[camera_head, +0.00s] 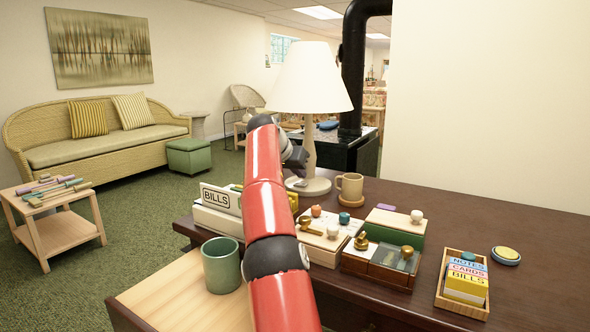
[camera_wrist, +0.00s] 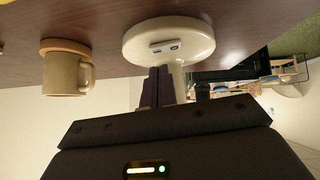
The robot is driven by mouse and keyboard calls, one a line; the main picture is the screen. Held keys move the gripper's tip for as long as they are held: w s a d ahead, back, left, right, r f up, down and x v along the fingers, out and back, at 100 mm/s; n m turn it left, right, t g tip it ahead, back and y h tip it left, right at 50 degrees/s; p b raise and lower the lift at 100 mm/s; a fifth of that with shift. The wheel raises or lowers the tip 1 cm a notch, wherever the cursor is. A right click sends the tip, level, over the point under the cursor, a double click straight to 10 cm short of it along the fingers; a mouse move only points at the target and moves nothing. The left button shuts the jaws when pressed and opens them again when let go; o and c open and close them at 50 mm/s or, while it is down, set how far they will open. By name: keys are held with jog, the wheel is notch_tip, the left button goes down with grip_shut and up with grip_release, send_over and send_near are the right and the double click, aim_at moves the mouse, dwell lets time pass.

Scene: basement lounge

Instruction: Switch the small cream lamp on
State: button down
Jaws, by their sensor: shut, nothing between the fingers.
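The cream lamp (camera_head: 310,90) stands upright on the dark desk, with a wide pale shade, a slim stem and a round base (camera_head: 308,186). I cannot tell from the shade whether it is lit.
A tan mug (camera_head: 349,187) on a coaster stands right of the lamp. Boxes with knobs and stamps, a BILLS sign (camera_head: 221,198) and a green cup (camera_head: 222,265) crowd the desk's near left. A card box (camera_head: 463,285) lies at right. The desk's back right is clear.

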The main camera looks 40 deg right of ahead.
jog(key=shift+s+d+f+b, duration=0.1)
jog(key=shift+f+b, duration=0.3)
jog(key=shift+f, duration=0.45)
jog(key=shift+s+f+b, duration=0.15)
jog(key=shift+f+b, duration=0.1)
jog(key=shift+b, duration=0.25)
jog(key=shift+w+r+p, duration=0.15)
jog(key=shift+w+p, duration=0.1)
jog(key=shift+p, duration=0.25)
jog(key=shift+w+a+p, duration=0.3)
jog(key=shift+w+p, duration=0.25)
jog(key=shift+p, duration=0.2)
jog(key=shift+r, duration=0.1)
